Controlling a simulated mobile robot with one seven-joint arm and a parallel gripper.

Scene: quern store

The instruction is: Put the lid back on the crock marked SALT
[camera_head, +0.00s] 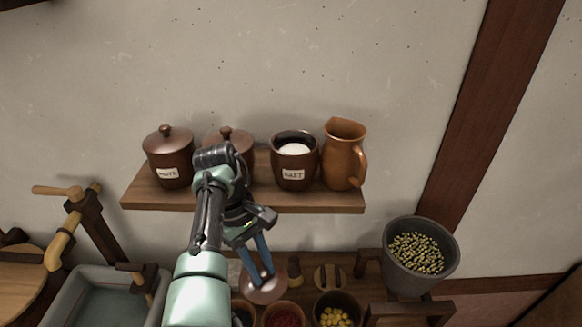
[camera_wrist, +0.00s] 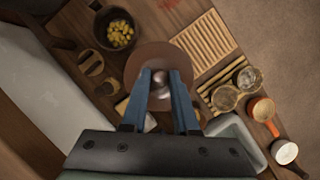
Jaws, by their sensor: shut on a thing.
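The SALT crock (camera_head: 293,177) stands open on the wall shelf, a dark brown pot with a pale label and white salt showing inside. My gripper (camera_head: 262,273) is below the shelf front, with its blue fingers pointing down, shut on the knob of a round brown lid (camera_head: 258,291). In the wrist view my gripper (camera_wrist: 162,78) has a finger on each side of the knob, and the lid (camera_wrist: 151,57) shows beyond the fingertips. The lid is over the lower worktop; I cannot tell whether it touches it.
A lidded crock (camera_head: 170,163) and a second one (camera_head: 231,137), partly behind my arm, stand left on the shelf (camera_head: 320,202). An orange jug (camera_head: 343,155) stands close right of the SALT crock. Below are bowls, a grey bucket (camera_head: 420,268) and a basin (camera_head: 75,312).

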